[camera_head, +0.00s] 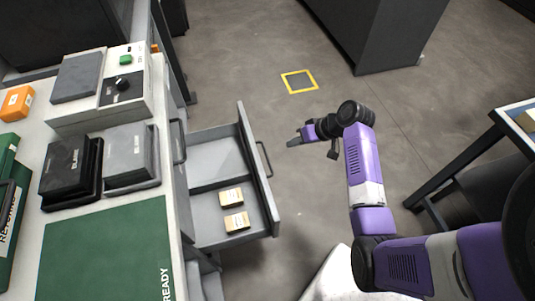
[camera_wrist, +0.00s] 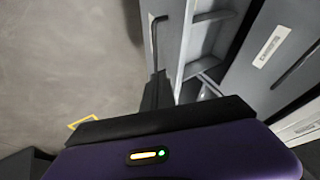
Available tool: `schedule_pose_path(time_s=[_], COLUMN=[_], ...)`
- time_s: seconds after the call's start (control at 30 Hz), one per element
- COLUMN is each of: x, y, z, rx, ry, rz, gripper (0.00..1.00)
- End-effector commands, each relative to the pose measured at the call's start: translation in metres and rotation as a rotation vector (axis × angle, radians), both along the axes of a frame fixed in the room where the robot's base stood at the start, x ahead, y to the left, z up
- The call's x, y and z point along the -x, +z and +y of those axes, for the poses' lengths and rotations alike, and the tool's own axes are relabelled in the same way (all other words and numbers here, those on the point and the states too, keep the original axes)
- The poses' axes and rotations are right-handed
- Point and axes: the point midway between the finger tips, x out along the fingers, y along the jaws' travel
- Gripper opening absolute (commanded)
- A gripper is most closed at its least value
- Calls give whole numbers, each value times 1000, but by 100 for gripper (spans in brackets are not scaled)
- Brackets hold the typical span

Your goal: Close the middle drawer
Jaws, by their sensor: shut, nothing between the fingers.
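The open grey drawer (camera_head: 215,165) sticks out to the right from the cabinet under the worktop. Its front panel carries a dark bar handle (camera_head: 264,160). My gripper (camera_head: 294,142) is shut and empty, to the right of the drawer front, outside the drawer. In the wrist view the shut fingers (camera_wrist: 157,90) are close to the lower end of the handle (camera_wrist: 154,40), beside the drawer front (camera_wrist: 187,45). I cannot tell whether they touch it. The drawer's inside also shows there, partly cut off by the frame.
Two small tan boxes (camera_head: 231,197) (camera_head: 237,221) lie in the drawer. A shut upper drawer's handle (camera_head: 178,141) is on the cabinet. The worktop holds a green mat (camera_head: 105,250) and dark stacks (camera_head: 70,170). A table (camera_head: 470,150) stands at the right.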

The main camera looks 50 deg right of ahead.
Motion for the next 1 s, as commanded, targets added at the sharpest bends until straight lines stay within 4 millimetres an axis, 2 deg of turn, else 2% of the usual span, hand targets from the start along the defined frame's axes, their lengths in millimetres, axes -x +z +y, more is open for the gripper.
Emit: schedule_pose_path(time_s=[0.13,0.27,0.67,0.8,1.0], x=[-5,-14,-59,-70,-79], y=[-5,-19,-82,-78,-78], z=[-2,1,15,34,47], rx=[-8,-9,-8,-6,-6], ry=[6,7,6,7,6], rz=[2,3,3,1,2], gripper=[0,0,0,0,0])
